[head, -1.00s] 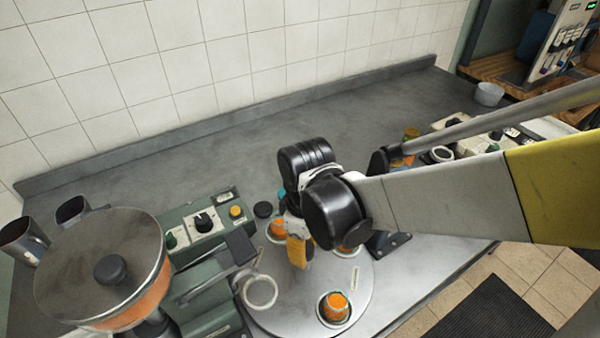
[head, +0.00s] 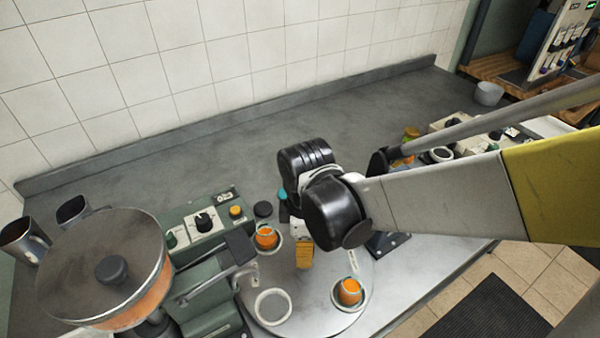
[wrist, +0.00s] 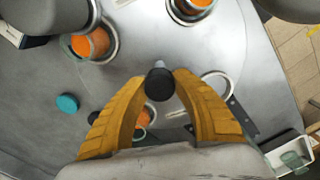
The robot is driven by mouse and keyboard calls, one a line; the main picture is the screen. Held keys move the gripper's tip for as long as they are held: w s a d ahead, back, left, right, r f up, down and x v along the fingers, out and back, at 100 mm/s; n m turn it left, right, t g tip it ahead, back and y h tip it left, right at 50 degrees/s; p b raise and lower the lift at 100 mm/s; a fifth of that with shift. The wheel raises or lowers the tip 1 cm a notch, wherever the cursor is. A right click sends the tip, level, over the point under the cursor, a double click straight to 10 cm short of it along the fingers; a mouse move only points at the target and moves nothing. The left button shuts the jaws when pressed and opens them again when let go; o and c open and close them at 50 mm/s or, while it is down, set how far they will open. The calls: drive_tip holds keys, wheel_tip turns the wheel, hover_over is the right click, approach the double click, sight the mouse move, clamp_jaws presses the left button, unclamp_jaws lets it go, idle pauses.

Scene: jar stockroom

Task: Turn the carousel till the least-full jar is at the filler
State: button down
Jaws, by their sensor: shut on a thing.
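The carousel (head: 318,318) is a round metal disc on the bench beside the green filler (head: 205,270), which has a lidded hopper of orange stuff. In the head view, one orange-filled jar (head: 266,238) sits at its back left and another (head: 350,291) at its front right. A pale ring (head: 272,307) at the front left shows no orange; I cannot tell if it holds a jar. My gripper (head: 304,258) is over the disc; in the wrist view its yellow fingers (wrist: 158,86) are shut on a black-topped peg (wrist: 160,80). Another orange jar (wrist: 144,118) is partly hidden behind the fingers.
A teal cap (wrist: 67,103) and a dark cap (head: 263,209) lie close to the disc. A control box with a knob (head: 203,221) adjoins the filler. More equipment (head: 470,130) stands at the right. The bench behind is clear.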

drive_tip(key=shift+s+n, duration=0.1)
drive_tip(key=shift+n, duration=6.6)
drive_tip(key=c, duration=1)
unclamp_jaws()
drive_tip(key=shift+s, duration=0.1)
wheel_tip(320, 180, up, 12)
